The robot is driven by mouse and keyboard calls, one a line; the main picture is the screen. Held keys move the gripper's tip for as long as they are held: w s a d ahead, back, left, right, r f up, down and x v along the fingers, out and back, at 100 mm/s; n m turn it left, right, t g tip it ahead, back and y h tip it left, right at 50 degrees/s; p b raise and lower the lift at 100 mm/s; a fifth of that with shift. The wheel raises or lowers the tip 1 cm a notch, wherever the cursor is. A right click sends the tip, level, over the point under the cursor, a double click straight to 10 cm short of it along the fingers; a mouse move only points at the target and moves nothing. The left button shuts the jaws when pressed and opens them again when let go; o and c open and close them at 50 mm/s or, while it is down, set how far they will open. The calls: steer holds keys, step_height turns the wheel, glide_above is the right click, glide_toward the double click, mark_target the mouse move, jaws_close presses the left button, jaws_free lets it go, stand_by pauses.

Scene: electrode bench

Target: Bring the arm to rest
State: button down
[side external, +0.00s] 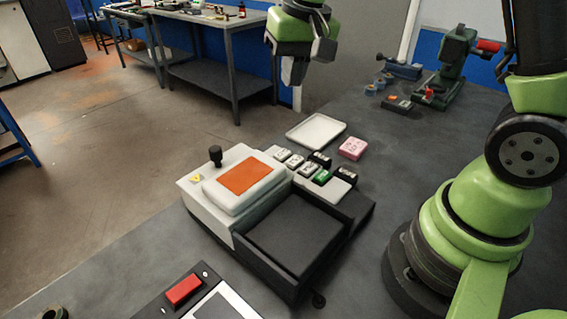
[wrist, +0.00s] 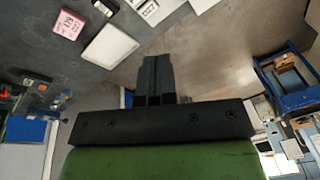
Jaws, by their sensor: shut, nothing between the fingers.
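My gripper (side external: 293,72) hangs in the air at the top middle of the side external view, high above and behind the bench's far edge. In the wrist view my gripper (wrist: 155,62) shows its two dark fingers pressed together, shut and empty. It touches nothing. My green arm stands at the right of the side external view.
A green machine (side external: 447,75) stands behind. The space around my gripper is clear.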

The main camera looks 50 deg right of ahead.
steer(key=s+a+r+t, duration=0.1)
steer(key=s+r, duration=0.1)
steer(key=s, duration=0.4)
steer(key=s+a+r+n+t+y, duration=0.1)
steer(key=s+r+t, duration=0.1)
steer(key=s, duration=0.4)
steer(key=s+a+r+t, duration=0.1)
steer(key=s+a+r, duration=0.1)
steer(key=s+r, duration=0.2)
steer(key=shift+s+r+n+t+y, duration=0.3)
steer(key=shift+s+t, duration=0.1)
steer(key=shift+s, duration=0.5)
